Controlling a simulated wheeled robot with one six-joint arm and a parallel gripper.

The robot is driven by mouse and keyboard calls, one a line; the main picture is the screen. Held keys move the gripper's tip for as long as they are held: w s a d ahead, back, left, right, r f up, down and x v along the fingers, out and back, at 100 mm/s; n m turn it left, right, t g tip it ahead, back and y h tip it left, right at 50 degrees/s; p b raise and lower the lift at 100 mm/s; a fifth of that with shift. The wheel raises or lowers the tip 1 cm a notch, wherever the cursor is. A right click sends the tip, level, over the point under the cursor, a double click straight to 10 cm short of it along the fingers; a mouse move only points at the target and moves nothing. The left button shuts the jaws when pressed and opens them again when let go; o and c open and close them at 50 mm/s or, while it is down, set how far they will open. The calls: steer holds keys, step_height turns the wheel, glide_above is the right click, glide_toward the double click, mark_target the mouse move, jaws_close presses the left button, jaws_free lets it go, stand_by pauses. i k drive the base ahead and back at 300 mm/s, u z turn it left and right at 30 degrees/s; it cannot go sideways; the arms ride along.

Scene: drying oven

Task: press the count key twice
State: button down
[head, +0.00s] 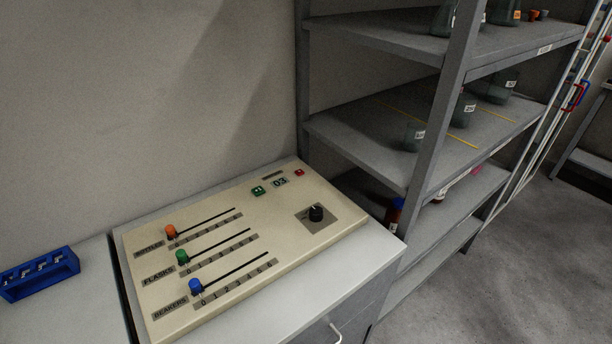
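A cream control panel (285,245) lies on a light cabinet top against the wall. Near its back edge are a green key (258,190), a small display (280,182) that appears to read 03, and a red key (299,172). The marks on both keys are too small to read, so I cannot tell which is the count key. A black knob (316,213) sits to the right. Orange (171,231), green (183,257) and blue (196,286) slider knobs stand at the 0 end of the bottles, flasks and beakers scales. My gripper is not in view.
A grey shelf rack (410,165) with glassware stands right of the panel, its post close to the panel's back right corner. A blue rack (40,275) holding small items is at the far left. The space above the panel is clear. Open floor (500,270) lies to the right.

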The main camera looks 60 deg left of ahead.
mark_target(258, 190)
steer(key=i, duration=0.5)
steer(key=u, duration=3.9)
steer(key=i, duration=0.5)
steer(key=z, duration=0.05)
